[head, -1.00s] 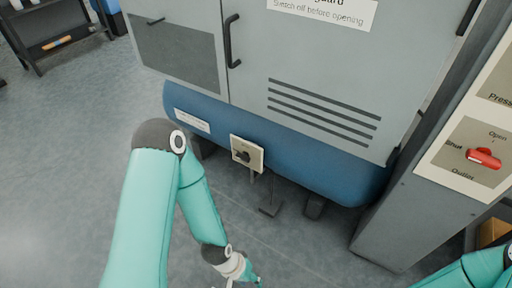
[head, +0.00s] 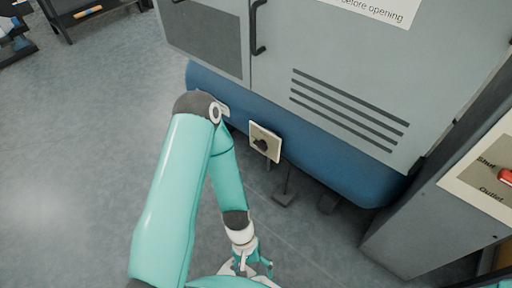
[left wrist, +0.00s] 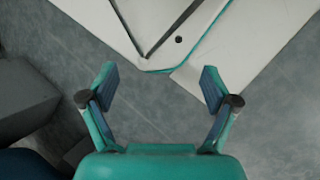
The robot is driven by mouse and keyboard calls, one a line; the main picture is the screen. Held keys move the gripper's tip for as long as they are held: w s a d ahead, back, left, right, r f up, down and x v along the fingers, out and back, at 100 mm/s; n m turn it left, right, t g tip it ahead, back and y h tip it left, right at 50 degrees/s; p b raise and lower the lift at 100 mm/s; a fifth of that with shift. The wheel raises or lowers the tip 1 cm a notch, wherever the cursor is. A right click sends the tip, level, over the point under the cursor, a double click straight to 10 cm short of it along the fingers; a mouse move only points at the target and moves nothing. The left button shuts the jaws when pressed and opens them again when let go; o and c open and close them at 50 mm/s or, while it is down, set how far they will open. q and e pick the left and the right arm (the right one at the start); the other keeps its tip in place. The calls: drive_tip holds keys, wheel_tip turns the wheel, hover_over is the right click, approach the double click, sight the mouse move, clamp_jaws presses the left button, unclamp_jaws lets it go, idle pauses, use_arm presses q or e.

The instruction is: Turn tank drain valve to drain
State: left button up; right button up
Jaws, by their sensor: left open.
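The tank drain valve is a small black knob (head: 261,145) on a cream square plate (head: 273,150), standing in front of the blue tank (head: 330,170) under the grey cabinet. The knob is small and its exact setting cannot be read. My left gripper (head: 255,268) is low over the floor, below the valve plate in the head view and apart from it. In the left wrist view my left gripper (left wrist: 158,75) has its two fingers spread with nothing between them. The valve knob cannot be made out there. My right gripper is out of view.
A grey post at right carries an outlet panel (head: 484,190) with a red handle (head: 507,178). The cabinet has a black door handle (head: 257,28). A dark shelf cart (head: 85,15) stands at the top left. Open grey floor (head: 90,150) lies at left.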

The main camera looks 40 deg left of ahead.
use_arm(q)
drive_tip(key=w+d+r+n+t+h+p, duration=0.25)
drive_tip(key=r+n+h, duration=0.45)
drive_tip(key=n, duration=0.4)
drive_tip(key=n+t+y+b, duration=0.3)
drive_tip(key=n+t+y, duration=0.8)
drive_tip(key=n+t, duration=0.7)
approach(258, 147)
drive_tip(key=w, duration=0.8)
drive_tip(key=shift+w+d, duration=0.3)
drive_tip(key=shift+w, duration=0.1)
